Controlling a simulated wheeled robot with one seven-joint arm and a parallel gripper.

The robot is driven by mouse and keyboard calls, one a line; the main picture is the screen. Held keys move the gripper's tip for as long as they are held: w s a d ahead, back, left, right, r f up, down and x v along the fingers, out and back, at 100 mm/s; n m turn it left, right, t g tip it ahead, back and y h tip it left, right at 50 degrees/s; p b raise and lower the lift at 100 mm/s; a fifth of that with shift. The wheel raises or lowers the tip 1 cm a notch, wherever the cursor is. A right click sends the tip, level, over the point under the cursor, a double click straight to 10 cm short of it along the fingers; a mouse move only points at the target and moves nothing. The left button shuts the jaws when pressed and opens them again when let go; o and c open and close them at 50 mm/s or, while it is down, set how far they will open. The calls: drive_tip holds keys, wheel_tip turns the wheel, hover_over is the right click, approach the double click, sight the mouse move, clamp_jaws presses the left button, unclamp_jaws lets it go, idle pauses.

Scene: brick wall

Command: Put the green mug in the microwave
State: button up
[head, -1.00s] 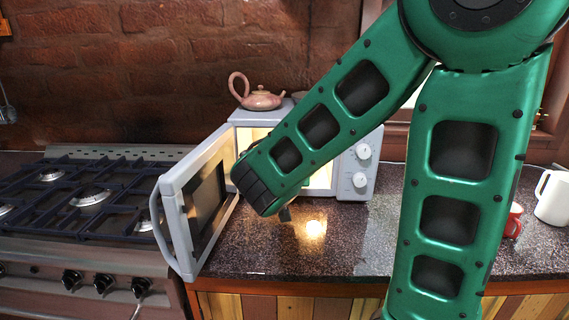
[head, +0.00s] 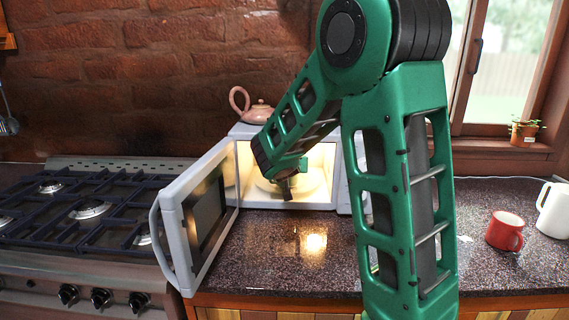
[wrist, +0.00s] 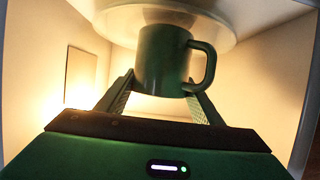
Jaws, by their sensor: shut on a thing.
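The green mug (wrist: 163,58) is between the fingers of my gripper (wrist: 160,82) in the wrist view, with its handle to the right. My gripper is shut on it. The mug is at the round glass turntable (wrist: 225,28), inside the lit microwave; whether they touch I cannot tell. In the head view the white microwave (head: 347,190) stands on the counter with its door (head: 176,235) swung open to the left. My arm reaches into the opening, and its end hides the mug there.
A gas stove (head: 85,212) is left of the open door. A pink teapot (head: 257,112) sits on top of the microwave. A red mug (head: 504,232) and a white pitcher (head: 554,212) stand at the right of the counter. The speckled counter (head: 275,255) in front is clear.

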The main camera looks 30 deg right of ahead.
drive_tip(key=w+d, duration=0.2)
drive_tip(key=shift+w, duration=0.35)
drive_tip(key=shift+a, duration=0.1)
drive_tip(key=shift+f, duration=0.1)
drive_tip(key=o, duration=1.4)
